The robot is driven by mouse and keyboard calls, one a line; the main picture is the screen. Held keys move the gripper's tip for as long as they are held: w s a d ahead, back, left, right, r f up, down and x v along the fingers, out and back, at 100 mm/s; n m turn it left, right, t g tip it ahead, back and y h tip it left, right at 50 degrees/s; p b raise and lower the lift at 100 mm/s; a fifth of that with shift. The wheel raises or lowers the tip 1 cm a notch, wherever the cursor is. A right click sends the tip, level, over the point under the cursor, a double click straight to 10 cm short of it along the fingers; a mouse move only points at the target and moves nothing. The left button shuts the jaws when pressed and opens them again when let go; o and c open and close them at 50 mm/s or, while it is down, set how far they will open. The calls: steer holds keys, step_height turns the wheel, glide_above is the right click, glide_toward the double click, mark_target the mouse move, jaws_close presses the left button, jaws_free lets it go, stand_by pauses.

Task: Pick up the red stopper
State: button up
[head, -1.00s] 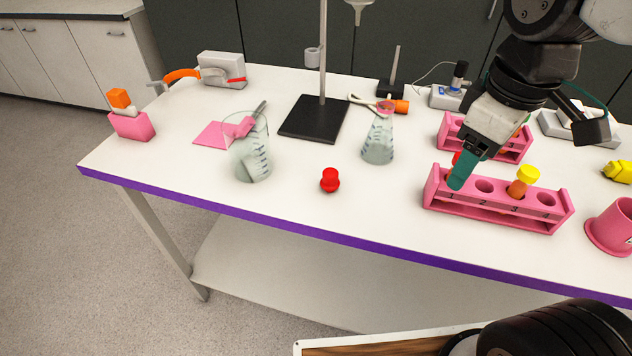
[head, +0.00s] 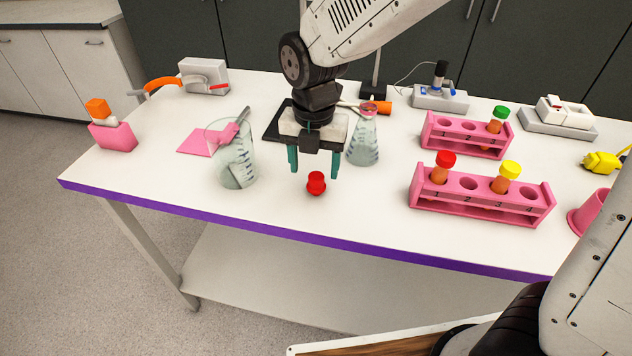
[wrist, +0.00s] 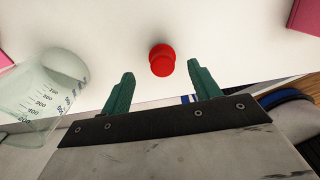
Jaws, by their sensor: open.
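The red stopper (head: 316,183) stands on the white table near its front edge, between the beaker and the front pink rack. My gripper (head: 313,170) points down just behind and above it, with its two green fingers apart and nothing between them. In the wrist view the red stopper (wrist: 162,60) lies just beyond the fingertips, roughly midway between them. My gripper (wrist: 160,76) is open there too, and no finger visibly touches the stopper.
A glass beaker (head: 231,160) stands close on the left and a conical flask (head: 365,140) close behind on the right. The front pink rack (head: 480,207) with red- and yellow-capped tubes is further right. The table (head: 270,213) is clear in front of the stopper.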

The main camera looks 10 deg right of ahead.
mark_target(316, 175)
step_height(316, 175, down, 5)
steer(key=shift+d+r, duration=0.1)
steer(key=shift+d, duration=0.05)
steer(key=c, duration=1.1)
steer(key=shift+o, duration=0.2)
steer(key=shift+r, duration=0.1)
